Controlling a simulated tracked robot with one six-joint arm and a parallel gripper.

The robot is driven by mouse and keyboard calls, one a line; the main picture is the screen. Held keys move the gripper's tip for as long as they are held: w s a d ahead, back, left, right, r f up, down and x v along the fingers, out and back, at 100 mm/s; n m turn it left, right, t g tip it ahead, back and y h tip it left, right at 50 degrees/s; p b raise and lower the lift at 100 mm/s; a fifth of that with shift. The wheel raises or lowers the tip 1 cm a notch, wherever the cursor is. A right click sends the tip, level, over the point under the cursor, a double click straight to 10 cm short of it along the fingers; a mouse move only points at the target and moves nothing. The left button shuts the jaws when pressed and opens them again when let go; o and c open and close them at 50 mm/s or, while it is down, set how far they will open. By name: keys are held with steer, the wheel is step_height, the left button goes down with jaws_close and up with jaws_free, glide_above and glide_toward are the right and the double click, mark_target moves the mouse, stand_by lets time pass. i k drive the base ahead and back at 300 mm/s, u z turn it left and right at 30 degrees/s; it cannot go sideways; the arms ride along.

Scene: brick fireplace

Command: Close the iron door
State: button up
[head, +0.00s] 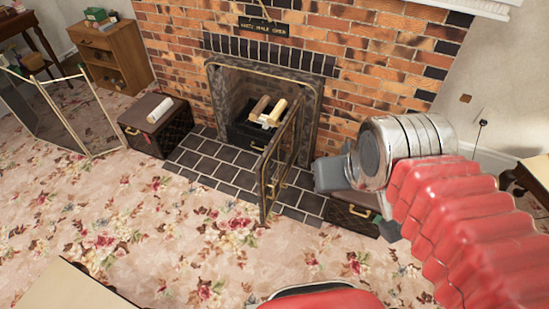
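The iron door (281,163) is a dark framed panel, possibly glazed, hinged at the right side of the fireplace opening (237,95). It stands swung open, out over the tiled hearth, with its free edge toward the room. Inside the opening, pale logs (268,110) lie on a dark grate. My gripper (331,174) is at the end of my red arm, to the right of the door. A gap shows between the grey end part and the door. My silver wrist hides part of the gripper, so its fingers are unclear. I see nothing held.
A dark chest (157,130) with a pale roll on it stands left of the hearth. Another dark case (350,218) sits below my gripper on the right. A folding screen (85,110) stands at far left. The floral carpet (150,220) in front is mostly clear.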

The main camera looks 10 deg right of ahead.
mark_target(270, 173)
steer(key=z, duration=0.05)
steer(key=i, duration=1)
steer(key=u, duration=0.6)
steer(key=k, duration=1.3)
steer(key=u, duration=0.85)
steer(key=i, duration=1.4)
steer(key=z, duration=0.45)
